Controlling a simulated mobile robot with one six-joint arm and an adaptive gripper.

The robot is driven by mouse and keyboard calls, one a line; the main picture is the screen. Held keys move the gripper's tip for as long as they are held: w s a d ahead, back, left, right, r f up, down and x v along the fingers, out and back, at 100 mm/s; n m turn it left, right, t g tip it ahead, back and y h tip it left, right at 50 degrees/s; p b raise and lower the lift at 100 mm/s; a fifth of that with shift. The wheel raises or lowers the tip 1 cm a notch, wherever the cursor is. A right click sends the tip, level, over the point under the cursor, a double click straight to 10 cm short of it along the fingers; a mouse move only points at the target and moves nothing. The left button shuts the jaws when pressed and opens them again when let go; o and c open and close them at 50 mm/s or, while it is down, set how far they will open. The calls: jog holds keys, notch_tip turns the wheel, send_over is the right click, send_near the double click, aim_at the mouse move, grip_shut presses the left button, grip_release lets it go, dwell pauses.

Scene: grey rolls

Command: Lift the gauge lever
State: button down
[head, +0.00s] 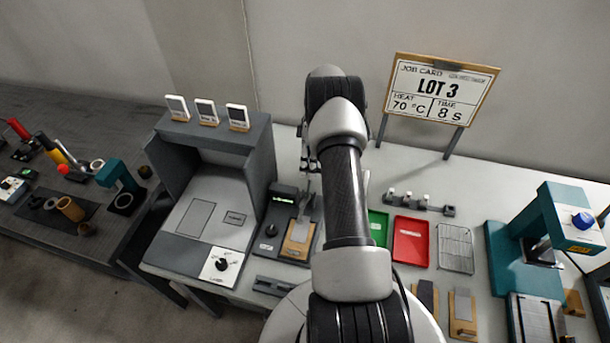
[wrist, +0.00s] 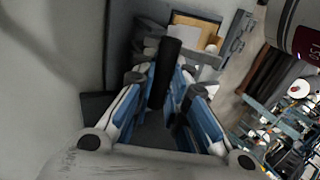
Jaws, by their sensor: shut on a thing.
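The gauge (head: 272,229) is a dark unit with a small green readout and a tan plate on its base, left of my arm in the head view. The gauge lever shows in the wrist view as a black rounded bar (wrist: 166,62) between my fingers. My gripper (wrist: 162,78) is shut on this lever, with blue and white fingers on both sides of it. The tan plate (wrist: 195,34) lies just beyond the fingers.
A grey open-fronted station (head: 205,200) stands left of the gauge. Green (head: 378,228) and red (head: 410,241) trays and a wire rack (head: 455,249) lie to the right. A teal press (head: 560,225) stands at far right. A job card (head: 440,92) stands behind.

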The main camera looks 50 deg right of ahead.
jog(key=shift+w+d+f+y+b, duration=0.1)
jog(key=shift+w+d+y+b, duration=0.3)
jog(key=shift+b, duration=0.6)
jog(key=c, duration=1.6)
grip_release()
jog(key=shift+s+g, duration=0.2)
jog(key=shift+g, duration=0.1)
jog(key=shift+o, duration=0.2)
notch_tip(320, 180, up, 10)
jog(key=shift+f, duration=0.1)
